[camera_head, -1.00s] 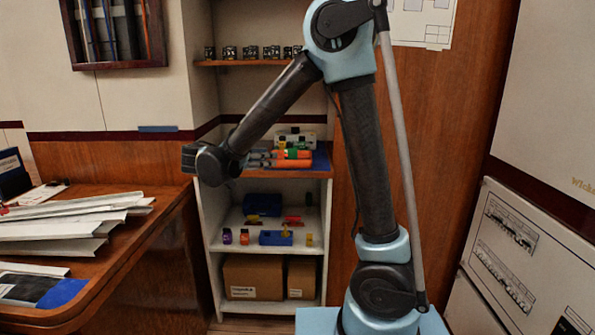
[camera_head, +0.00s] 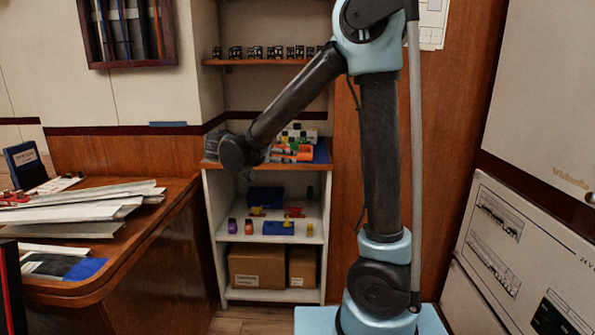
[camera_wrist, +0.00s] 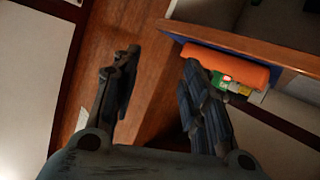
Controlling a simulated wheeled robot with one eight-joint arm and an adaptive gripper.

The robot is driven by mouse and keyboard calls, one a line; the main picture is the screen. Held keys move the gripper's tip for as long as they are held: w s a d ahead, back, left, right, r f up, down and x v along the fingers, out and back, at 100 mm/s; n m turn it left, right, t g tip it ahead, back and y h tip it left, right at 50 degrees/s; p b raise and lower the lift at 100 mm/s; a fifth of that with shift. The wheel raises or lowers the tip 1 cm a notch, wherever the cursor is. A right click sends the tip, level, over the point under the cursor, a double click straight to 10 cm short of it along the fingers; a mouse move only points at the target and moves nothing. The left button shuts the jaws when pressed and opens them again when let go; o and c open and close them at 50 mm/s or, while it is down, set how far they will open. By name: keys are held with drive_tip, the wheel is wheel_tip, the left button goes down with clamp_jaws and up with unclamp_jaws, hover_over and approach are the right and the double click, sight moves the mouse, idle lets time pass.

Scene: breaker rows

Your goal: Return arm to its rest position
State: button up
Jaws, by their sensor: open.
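My gripper (camera_wrist: 160,75) shows in the wrist view with its two dark fingers spread apart and nothing between them. In the head view my arm is bent at the elbow, with its forearm slanting down to the left. The dark wrist end hangs in front of the shelf unit, near the level of its middle top. The fingers are hard to make out in the head view.
A shelf unit (camera_head: 215,240) behind the arm holds orange-handled tools (camera_head: 292,152), blue bins (camera_head: 266,197) and cardboard boxes (camera_head: 257,266). A wooden desk (camera_head: 150,235) with pale metal strips (camera_head: 90,205) stands left.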

drive_tip(key=s+d+f+n+g+y, duration=0.2)
drive_tip(key=s+d+f+g, duration=0.15)
drive_tip(key=d, duration=0.65)
drive_tip(key=s+d+f+n+g+y, duration=0.2)
drive_tip(key=s+d, duration=0.3)
drive_tip(key=d, duration=0.6)
drive_tip(key=s+d+f+n+y, duration=0.1)
drive_tip(key=s+f+n+y, duration=0.1)
drive_tip(key=s+f, duration=0.4)
drive_tip(key=s+d+f+n+g+y, duration=0.1)
drive_tip(key=s+f+y, duration=0.4)
drive_tip(key=s, duration=0.6)
drive_tip(key=shift+s+d+f+n, duration=0.15)
drive_tip(key=shift+d+f+n, duration=0.35)
drive_tip(key=shift+n, duration=0.2)
drive_tip(key=shift+c, duration=0.9)
